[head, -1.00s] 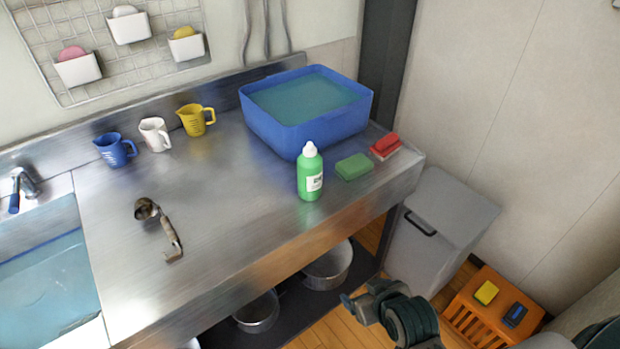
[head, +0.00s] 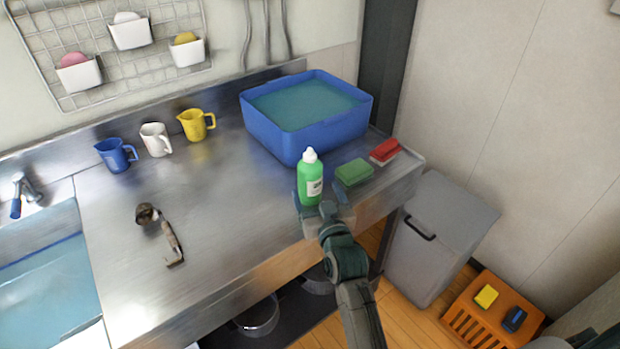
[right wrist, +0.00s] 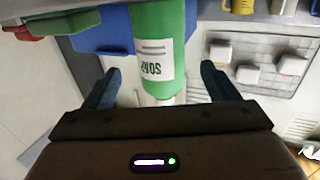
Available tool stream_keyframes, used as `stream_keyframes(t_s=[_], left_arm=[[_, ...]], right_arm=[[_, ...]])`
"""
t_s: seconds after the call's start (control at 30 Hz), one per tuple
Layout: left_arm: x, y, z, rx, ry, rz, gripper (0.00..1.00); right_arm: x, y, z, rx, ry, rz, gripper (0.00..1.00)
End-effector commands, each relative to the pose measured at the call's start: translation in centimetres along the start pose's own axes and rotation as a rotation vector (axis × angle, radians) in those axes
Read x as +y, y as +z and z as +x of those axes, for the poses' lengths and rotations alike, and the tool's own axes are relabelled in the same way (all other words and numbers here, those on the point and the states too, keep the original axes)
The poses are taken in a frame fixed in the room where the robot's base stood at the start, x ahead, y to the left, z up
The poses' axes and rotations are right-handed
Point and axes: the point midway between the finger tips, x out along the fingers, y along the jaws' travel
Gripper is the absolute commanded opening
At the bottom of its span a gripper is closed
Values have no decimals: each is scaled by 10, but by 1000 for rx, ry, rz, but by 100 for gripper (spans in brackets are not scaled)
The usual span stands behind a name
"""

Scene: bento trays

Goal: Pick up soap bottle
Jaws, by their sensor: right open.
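The green soap bottle (head: 310,182) with a white cap stands upright near the front edge of the steel counter, in front of the blue tub. My right gripper (head: 323,200) is open at the bottle's front. In the right wrist view the bottle (right wrist: 160,30) shows upside down, with its label facing the camera. It lies between the lines of the two open fingers of the right gripper (right wrist: 160,85), with a gap visible on each side. Whether the fingertips reach around it is hard to tell. My left gripper is not in view.
A blue tub of water (head: 300,140) stands behind the bottle. A green sponge (head: 354,172) and a red sponge (head: 384,150) lie to its right. A ladle (head: 160,232) and three measuring cups are to the left. The counter's middle is clear.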

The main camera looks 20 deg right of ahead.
Motion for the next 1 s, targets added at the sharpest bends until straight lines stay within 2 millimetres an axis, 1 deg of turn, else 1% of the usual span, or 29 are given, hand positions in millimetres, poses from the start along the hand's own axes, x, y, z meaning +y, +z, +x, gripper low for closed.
stream_keyframes(t_s=[0.03,0.17,0.37,0.5,0.6,0.77,0.8,0.87,1.0], left_arm=[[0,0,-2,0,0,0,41],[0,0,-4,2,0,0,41],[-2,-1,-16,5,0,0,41],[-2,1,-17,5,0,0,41],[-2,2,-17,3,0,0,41],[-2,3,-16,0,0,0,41],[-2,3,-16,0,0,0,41],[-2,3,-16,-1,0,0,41],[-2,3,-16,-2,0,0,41]], right_arm=[[0,-1,5,1,0,0,81],[0,-1,13,0,0,-1,81],[-1,-6,42,-1,0,-1,81],[-1,-4,58,0,0,-2,81],[-1,-2,61,-2,0,-1,81],[-1,-2,61,-2,0,0,81],[-1,-2,61,-2,0,0,77],[-1,-2,61,-2,0,0,65],[-1,-2,61,-2,0,0,37]])
